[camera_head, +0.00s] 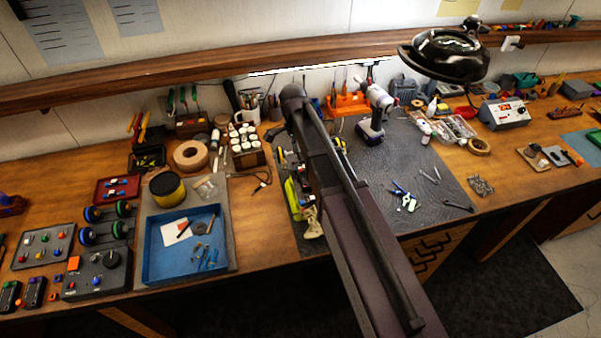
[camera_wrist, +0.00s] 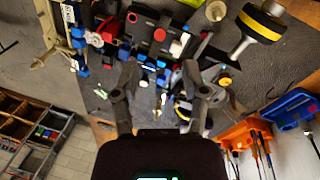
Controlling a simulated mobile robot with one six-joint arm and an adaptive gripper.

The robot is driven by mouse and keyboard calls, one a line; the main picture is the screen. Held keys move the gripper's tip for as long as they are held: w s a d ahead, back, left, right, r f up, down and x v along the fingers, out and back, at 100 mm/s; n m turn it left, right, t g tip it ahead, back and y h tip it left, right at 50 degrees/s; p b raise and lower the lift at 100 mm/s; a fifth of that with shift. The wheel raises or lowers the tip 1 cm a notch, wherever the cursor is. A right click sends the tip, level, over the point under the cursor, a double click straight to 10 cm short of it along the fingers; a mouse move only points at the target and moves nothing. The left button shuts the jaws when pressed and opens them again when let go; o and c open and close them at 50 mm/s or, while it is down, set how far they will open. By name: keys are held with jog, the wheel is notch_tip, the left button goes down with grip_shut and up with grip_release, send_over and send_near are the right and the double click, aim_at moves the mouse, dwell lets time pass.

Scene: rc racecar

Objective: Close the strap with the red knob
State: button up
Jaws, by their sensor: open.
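In the wrist view my gripper (camera_wrist: 161,70) is open, with its two fingers apart and nothing seen held between them. Just past the fingertips is a black part (camera_wrist: 150,28) of the racecar assembly. A red round knob (camera_wrist: 159,34) sits on it, with another red spot to its left and a white piece with red to its right. Blue connectors lie around the fingertips. I cannot make out the strap clearly or tell its state. In the head view my arm hides most of the car; a yellow-green part (camera_head: 292,198) shows beside it.
The dark work mat (camera_head: 410,160) holds a drill (camera_head: 376,115) and small blue-handled pliers (camera_head: 403,197). A blue tray (camera_head: 158,268) stands to the left. In the wrist view a yellow-and-black cylinder (camera_wrist: 258,24) and an orange tool holder (camera_wrist: 245,136) are to the right.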

aim_at(301, 170)
jog(key=shift+s+d+f+b, duration=0.1)
jog(key=shift+s+f+b, duration=0.05)
jog(key=shift+f+b, duration=0.95)
jog(key=shift+s+d+f+b, duration=0.1)
jog(key=shift+s+f+b, duration=0.1)
jog(key=shift+f+b, duration=0.95)
jog(key=shift+s+d+f+b, duration=0.1)
jog(key=shift+s+f+b, duration=0.05)
jog(key=shift+f+b, duration=0.95)
jog(key=shift+f, duration=0.1)
grip_shut()
